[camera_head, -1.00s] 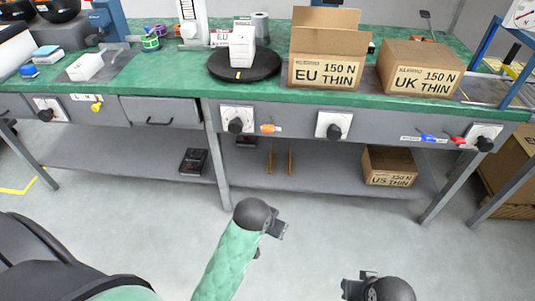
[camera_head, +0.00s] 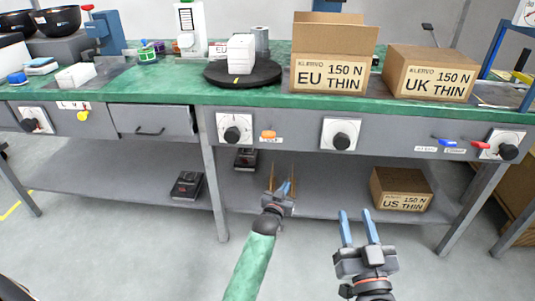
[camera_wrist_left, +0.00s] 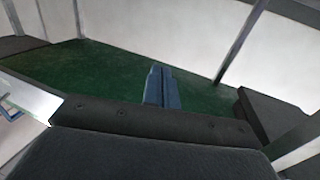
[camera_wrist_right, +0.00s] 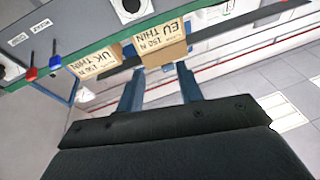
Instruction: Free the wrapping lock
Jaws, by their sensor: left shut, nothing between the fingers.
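Several coloured locks hang on the bench front: a yellow lock (camera_head: 83,115), an orange lock (camera_head: 268,134), a blue lock (camera_head: 447,143) and a red lock (camera_head: 480,145). The small labels beside them are too blurred to tell which is the wrapping lock. The blue (camera_wrist_right: 55,62) and red (camera_wrist_right: 31,74) locks also show in the right wrist view. My left gripper (camera_head: 286,188) is shut and empty, below the orange lock and apart from it. In the left wrist view its blue fingers (camera_wrist_left: 161,86) are together. My right gripper (camera_head: 357,228) is open and empty, in front of the bench.
Rotary switches (camera_head: 233,129) sit along the bench front. Cartons marked EU (camera_head: 330,78) and UK (camera_head: 435,82) and a black turntable (camera_head: 243,75) stand on the green top. A US carton (camera_head: 401,190) and black boxes (camera_head: 187,186) lie on the lower shelf (camera_head: 110,185).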

